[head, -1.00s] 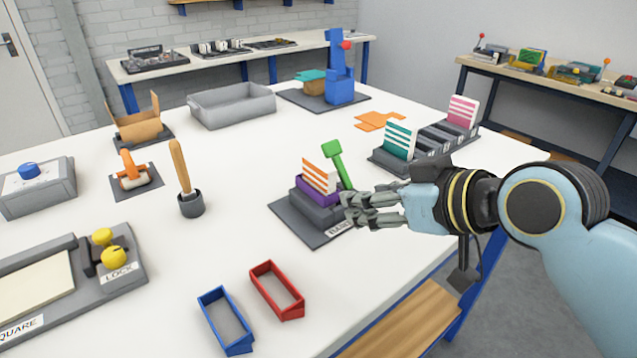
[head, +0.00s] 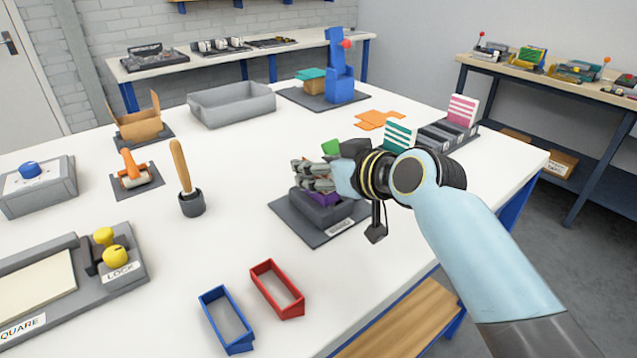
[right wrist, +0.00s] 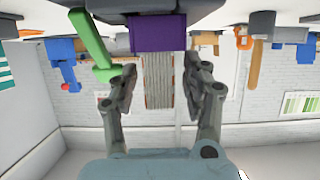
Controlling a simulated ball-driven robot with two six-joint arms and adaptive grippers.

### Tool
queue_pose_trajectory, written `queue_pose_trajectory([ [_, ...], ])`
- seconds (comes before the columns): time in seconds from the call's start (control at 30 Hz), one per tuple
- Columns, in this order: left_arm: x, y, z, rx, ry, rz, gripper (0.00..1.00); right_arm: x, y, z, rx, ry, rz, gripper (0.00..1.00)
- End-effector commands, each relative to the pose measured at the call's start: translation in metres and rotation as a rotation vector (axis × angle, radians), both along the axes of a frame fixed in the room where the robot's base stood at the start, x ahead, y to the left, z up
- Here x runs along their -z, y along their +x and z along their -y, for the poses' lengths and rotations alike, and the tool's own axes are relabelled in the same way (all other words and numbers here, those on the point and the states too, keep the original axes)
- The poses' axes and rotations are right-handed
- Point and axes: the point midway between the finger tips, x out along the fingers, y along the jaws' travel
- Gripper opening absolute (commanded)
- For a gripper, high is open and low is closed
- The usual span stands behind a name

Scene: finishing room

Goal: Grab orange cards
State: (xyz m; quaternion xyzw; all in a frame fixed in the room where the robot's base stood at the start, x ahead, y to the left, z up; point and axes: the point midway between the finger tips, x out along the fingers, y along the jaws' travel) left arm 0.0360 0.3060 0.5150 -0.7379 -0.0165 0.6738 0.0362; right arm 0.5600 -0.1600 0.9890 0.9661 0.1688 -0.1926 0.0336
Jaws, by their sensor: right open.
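The orange-striped cards (right wrist: 158,80) stand in a purple holder (head: 322,199) on a dark grey base (head: 312,228). My right gripper (head: 313,174) is at the cards and hides them in the head view. In the right wrist view, where the scene appears upside down, the cards and purple holder (right wrist: 158,33) show between the two open fingers of my gripper (right wrist: 158,85), with visible gaps on both sides. A green lever (right wrist: 95,50) stands beside the holder; its top also shows in the head view (head: 331,147). My left gripper is not in view.
A dark rack (head: 437,134) holds teal-striped (head: 399,136) and pink-striped cards (head: 463,109) behind my right arm. Orange flat pieces (head: 380,119) lie beyond. Red (head: 277,289) and blue (head: 226,319) frames lie in front. A wooden-handled tool (head: 181,165) stands left. The table between is clear.

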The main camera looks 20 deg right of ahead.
Motion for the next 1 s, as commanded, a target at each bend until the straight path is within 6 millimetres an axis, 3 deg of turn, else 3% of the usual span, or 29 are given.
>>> queue_pose_trajectory([
  [0.2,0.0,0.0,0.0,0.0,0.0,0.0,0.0,0.0,0.001,0.0,0.0,0.0,0.0,0.48],
  [0.57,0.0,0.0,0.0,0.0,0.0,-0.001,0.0,0.0,0.001,0.0,0.0,0.0,0.0,0.01],
  [0.87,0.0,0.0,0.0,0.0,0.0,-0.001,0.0,0.0,0.001,0.0,0.0,0.0,0.001,0.0],
  [1.0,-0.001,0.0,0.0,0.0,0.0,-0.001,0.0,-0.012,0.001,0.0,-0.001,0.001,0.003,0.0],
])
